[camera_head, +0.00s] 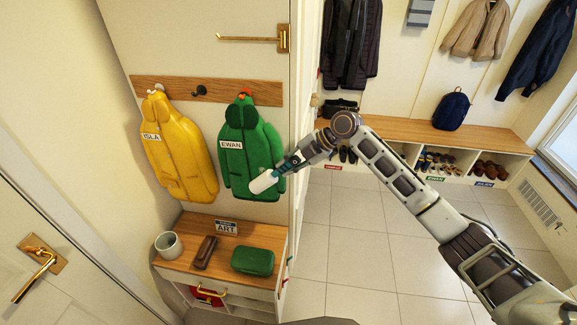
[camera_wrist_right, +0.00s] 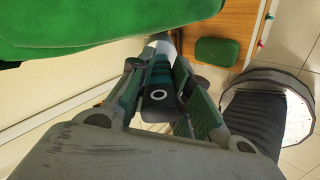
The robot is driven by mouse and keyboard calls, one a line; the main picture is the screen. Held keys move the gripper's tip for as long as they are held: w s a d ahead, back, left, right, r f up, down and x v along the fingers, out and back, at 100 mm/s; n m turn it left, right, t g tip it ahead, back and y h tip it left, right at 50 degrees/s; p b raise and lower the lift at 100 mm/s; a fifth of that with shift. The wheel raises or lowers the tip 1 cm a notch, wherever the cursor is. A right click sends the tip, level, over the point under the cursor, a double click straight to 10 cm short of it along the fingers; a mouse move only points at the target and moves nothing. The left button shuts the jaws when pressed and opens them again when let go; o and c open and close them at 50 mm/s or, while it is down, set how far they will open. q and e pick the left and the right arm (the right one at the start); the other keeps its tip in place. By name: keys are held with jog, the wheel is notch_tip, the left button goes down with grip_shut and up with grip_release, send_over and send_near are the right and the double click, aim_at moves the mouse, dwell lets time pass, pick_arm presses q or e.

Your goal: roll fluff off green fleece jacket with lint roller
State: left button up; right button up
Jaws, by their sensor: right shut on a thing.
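The green fleece jacket (camera_head: 236,136), with a label reading EWAN, hangs from a hook on the wooden rail. It also fills the top left of the right wrist view (camera_wrist_right: 90,25). My right gripper (camera_head: 287,167) is shut on the lint roller's teal handle (camera_wrist_right: 158,82). The white head of the lint roller (camera_head: 263,182) lies in front of the jacket's lower right part. I cannot tell whether it touches the cloth. No fluff is clearly visible on the jacket at this size. My left gripper is not in view.
A yellow jacket (camera_head: 180,150) labelled ISLA hangs to the left. Below stands a small wooden cabinet (camera_head: 212,260) with a grey cup (camera_head: 168,245), a brown item (camera_head: 205,252) and a green case (camera_head: 253,260). A brass bar (camera_head: 250,38) juts above the rail. Floor at right is clear.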

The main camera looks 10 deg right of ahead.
jog(key=shift+w+d, duration=0.1)
jog(key=shift+w, duration=0.25)
dwell(0.3)
jog(key=shift+r, duration=0.15)
jog(key=shift+r+p, duration=1.2)
jog(key=shift+r, duration=0.75)
jog(key=shift+w, duration=0.1)
jog(key=shift+f, duration=0.1)
jog(key=shift+d+f+b, duration=0.1)
jog(key=shift+f+b, duration=1.1)
jog(key=shift+f, duration=0.75)
